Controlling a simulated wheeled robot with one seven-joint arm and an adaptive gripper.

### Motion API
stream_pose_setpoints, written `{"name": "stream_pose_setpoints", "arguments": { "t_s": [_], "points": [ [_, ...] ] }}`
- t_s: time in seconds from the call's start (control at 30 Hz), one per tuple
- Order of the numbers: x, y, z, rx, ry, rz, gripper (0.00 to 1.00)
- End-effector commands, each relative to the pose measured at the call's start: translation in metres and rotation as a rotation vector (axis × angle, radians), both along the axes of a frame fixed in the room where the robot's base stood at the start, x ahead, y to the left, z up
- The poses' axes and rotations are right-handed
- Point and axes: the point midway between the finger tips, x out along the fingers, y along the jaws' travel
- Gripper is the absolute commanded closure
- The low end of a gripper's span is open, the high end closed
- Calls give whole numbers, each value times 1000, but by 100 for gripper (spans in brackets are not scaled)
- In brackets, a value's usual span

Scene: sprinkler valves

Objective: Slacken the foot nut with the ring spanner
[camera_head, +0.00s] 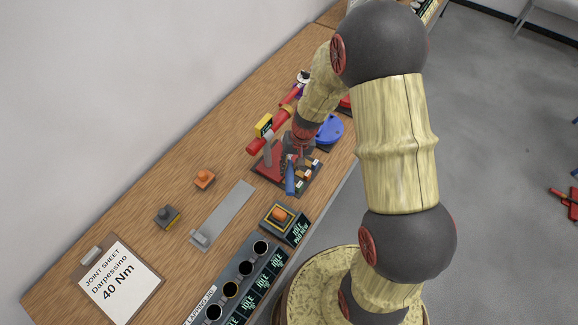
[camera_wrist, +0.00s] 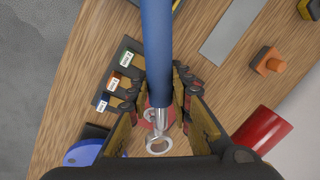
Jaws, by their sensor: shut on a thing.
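The ring spanner has a blue handle (camera_wrist: 157,50) and a silver ring end (camera_wrist: 159,145). My gripper (camera_wrist: 163,100) is shut on it near where the blue handle meets the metal. In the head view the blue handle (camera_head: 290,180) sticks out below my gripper (camera_head: 297,152), beside the red pipework (camera_head: 270,131) on its red foot (camera_head: 264,168). A red part shows behind the spanner's shank in the wrist view, mostly covered. I cannot make out the foot nut, nor tell whether the ring sits around anything.
A dark rack (camera_head: 306,173) with several labelled slots stands close by. A blue round thing (camera_head: 328,131) lies behind it.

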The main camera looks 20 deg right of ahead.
Motion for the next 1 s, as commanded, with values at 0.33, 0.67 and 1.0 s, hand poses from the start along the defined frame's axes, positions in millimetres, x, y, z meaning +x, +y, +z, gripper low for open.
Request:
{"name": "stream_pose_setpoints", "arguments": {
  "t_s": [0.33, 0.67, 1.0],
  "points": [
    [1, 0, -33, 0, -3, 0, 100],
    [1, 0, -47, -1, -2, 1, 100],
    [1, 0, -46, -1, -2, 1, 100]
  ]
}}
